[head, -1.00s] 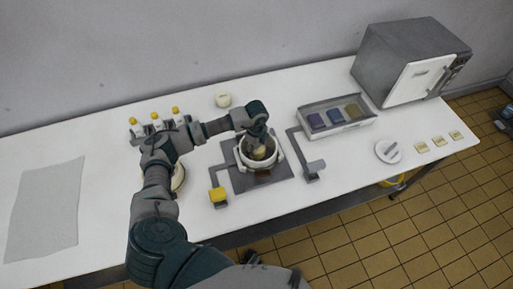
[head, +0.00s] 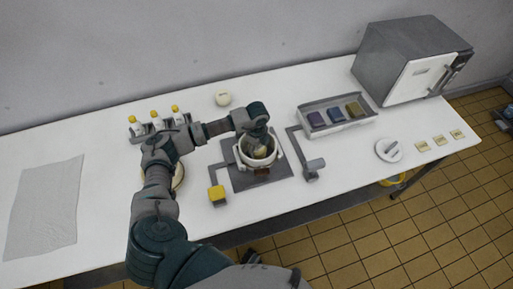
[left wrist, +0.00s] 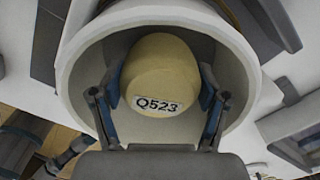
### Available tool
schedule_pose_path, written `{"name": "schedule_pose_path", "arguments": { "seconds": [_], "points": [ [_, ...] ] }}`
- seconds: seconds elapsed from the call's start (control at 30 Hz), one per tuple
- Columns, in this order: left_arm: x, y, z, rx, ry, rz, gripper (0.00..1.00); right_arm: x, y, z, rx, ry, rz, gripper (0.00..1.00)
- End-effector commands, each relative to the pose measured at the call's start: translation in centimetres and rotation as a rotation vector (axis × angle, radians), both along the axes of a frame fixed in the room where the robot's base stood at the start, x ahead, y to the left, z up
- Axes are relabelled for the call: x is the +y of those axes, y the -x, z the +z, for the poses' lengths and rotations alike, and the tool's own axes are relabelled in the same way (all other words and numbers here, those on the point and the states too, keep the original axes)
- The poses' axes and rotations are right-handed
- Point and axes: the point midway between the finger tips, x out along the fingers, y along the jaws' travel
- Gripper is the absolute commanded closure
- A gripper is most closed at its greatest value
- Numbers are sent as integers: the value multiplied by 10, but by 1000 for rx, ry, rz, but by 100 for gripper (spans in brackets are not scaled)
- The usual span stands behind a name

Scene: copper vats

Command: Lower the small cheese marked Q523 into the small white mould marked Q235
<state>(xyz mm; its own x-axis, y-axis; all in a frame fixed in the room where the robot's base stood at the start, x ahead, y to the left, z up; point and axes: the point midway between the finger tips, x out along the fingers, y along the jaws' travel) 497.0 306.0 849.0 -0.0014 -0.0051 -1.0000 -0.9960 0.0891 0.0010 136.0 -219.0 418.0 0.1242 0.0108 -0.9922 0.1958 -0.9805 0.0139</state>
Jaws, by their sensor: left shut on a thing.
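The small cheese (left wrist: 160,72) is pale yellow with a label reading Q523, in the middle of the left wrist view. My left gripper (head: 261,150) is shut on it, one finger on each side. The cheese is inside the opening of a white round mould (left wrist: 72,68), which surrounds it and the fingertips. In the head view the mould (head: 243,160) stands on a dark grey plate, with my gripper reaching down into it. I see no Q235 mark on it. Whether the cheese touches the mould's bottom is hidden. My right gripper is not in view.
The dark plate (head: 237,182) has a yellow block (head: 217,195) at its left and a grey bracket (head: 313,168) at its right. A tray (head: 339,124) of coloured blocks and a grey oven (head: 402,62) stand right. A pale sheet (head: 45,207) lies left.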

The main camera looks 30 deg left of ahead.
Motion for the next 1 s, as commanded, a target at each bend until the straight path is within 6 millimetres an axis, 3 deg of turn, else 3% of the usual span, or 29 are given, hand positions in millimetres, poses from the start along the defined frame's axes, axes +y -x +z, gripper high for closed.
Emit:
{"name": "schedule_pose_path", "arguments": {
  "seconds": [0.47,0.5,0.6,0.87,1.0],
  "points": [
    [2,0,-4,0,2,0,72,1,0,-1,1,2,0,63],
    [2,0,-4,0,2,0,20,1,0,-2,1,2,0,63],
    [2,0,-4,0,2,0,0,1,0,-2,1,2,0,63],
    [1,-1,-4,0,1,0,0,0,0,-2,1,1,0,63],
    [1,-2,7,-4,3,0,0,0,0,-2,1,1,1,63]
  ]
}}
